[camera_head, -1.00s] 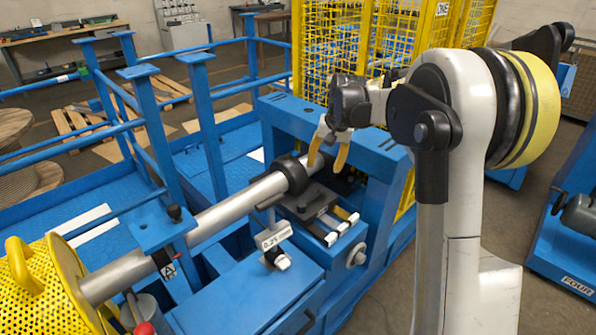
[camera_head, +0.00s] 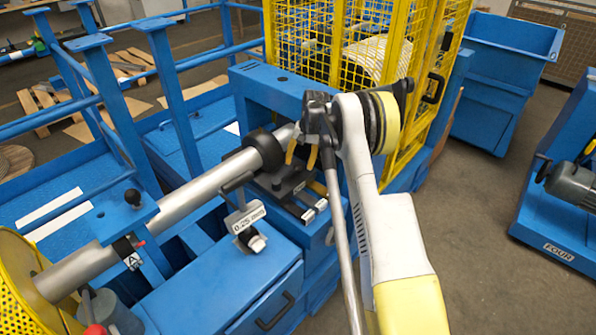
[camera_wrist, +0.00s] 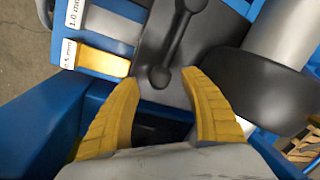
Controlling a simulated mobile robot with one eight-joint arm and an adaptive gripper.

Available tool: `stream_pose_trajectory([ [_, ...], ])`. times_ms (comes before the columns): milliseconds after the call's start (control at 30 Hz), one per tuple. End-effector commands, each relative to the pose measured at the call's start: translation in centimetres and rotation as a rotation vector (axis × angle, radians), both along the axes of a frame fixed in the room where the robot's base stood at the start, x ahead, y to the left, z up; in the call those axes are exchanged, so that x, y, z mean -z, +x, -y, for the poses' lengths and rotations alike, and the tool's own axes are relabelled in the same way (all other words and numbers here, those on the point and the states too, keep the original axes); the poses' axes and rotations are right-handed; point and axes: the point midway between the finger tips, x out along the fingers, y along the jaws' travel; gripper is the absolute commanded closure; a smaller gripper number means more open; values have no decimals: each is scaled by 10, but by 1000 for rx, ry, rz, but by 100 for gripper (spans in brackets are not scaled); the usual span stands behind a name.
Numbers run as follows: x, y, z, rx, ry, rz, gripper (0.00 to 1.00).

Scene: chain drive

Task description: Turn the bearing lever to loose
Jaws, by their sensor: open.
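The bearing lever (camera_wrist: 182,35) shows in the wrist view as a dark bar with rounded ends, lying on a dark bearing base (camera_wrist: 150,70). Its near rounded end is just ahead of and between my fingertips; I cannot tell whether they touch it. My gripper (camera_wrist: 160,80) is open, its two yellow fingers apart with nothing held between them. In the head view my gripper (camera_head: 301,162) hangs beside the black bearing collar (camera_head: 268,150) on the steel shaft (camera_head: 195,197). The lever cannot be made out there. No loose marking is readable.
Shim strips labelled 1.0 mm and 0.5 mm (camera_wrist: 103,60) lie left of the lever. A 0.25 mm tag (camera_head: 249,217) stands before the bearing. A blue frame (camera_head: 275,92) and yellow mesh cage (camera_head: 300,45) rise behind. Open floor (camera_head: 470,230) lies at right.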

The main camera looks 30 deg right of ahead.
Motion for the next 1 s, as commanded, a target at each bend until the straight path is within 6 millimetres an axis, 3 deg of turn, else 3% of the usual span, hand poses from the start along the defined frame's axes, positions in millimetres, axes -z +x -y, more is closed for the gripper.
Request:
stream_pose_trajectory([
  [33, 10, 1, -1, 0, 0, 0, 47],
  [200, 24, 3, -3, 0, 0, 0, 47],
  [533, 26, 3, -4, 0, -1, 1, 49],
  [700, 25, 3, -4, 0, -1, 1, 100],
  [1000, 25, 5, -8, 10, -1, 1, 100],
])
